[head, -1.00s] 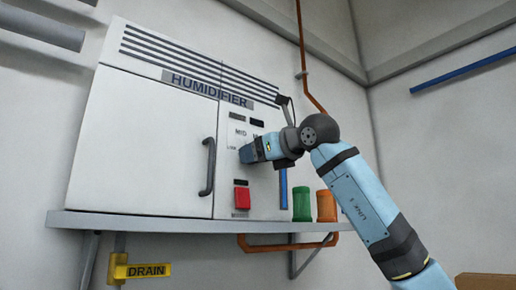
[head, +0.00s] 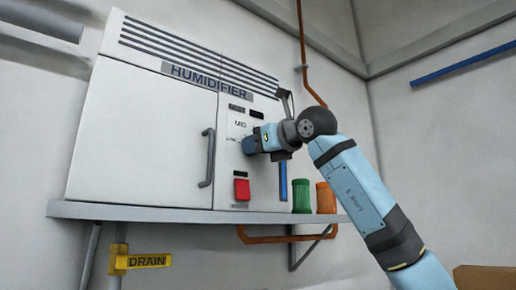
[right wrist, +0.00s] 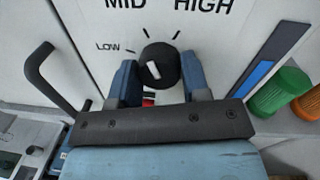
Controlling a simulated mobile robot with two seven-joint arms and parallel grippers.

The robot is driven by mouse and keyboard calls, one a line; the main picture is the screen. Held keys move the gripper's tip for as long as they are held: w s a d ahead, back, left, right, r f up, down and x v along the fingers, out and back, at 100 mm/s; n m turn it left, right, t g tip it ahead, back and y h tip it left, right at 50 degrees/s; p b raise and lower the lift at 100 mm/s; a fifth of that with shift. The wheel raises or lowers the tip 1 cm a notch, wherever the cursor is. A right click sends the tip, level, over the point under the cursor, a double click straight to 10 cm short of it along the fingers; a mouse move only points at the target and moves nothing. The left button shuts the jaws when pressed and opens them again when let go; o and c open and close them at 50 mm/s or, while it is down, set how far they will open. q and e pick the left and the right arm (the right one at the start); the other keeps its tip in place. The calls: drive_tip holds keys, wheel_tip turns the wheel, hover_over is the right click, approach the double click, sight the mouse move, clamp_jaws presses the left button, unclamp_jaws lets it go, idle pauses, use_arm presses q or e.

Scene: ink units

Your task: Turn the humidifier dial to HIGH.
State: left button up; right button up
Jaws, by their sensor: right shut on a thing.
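The humidifier (head: 145,130) is a white cabinet on a wall shelf, with a control panel at its right. Its dial (right wrist: 160,62) is a round black knob with a white pointer mark, under the MID and HIGH labels and right of LOW. The mark slants to the upper left, toward the LOW–MID side. My right gripper (right wrist: 158,80) is shut on the dial, one blue finger on each side. In the head view, the right gripper hides the dial and the HIGH label. My left gripper is not in view.
A red button (head: 242,188) sits below the dial and a black door handle (head: 207,158) to its left. A blue strip (head: 283,180) is on the panel's right side. Green (head: 302,199) and orange (head: 325,197) containers stand on the shelf (head: 150,211) to the right.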

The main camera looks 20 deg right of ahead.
drive_tip(key=shift+m+t+b, duration=0.5)
drive_tip(key=shift+m+b, duration=2.9)
drive_tip(key=shift+m, duration=1.3)
drive_tip(key=shift+r, duration=0.1)
drive_tip(key=o, duration=0.9)
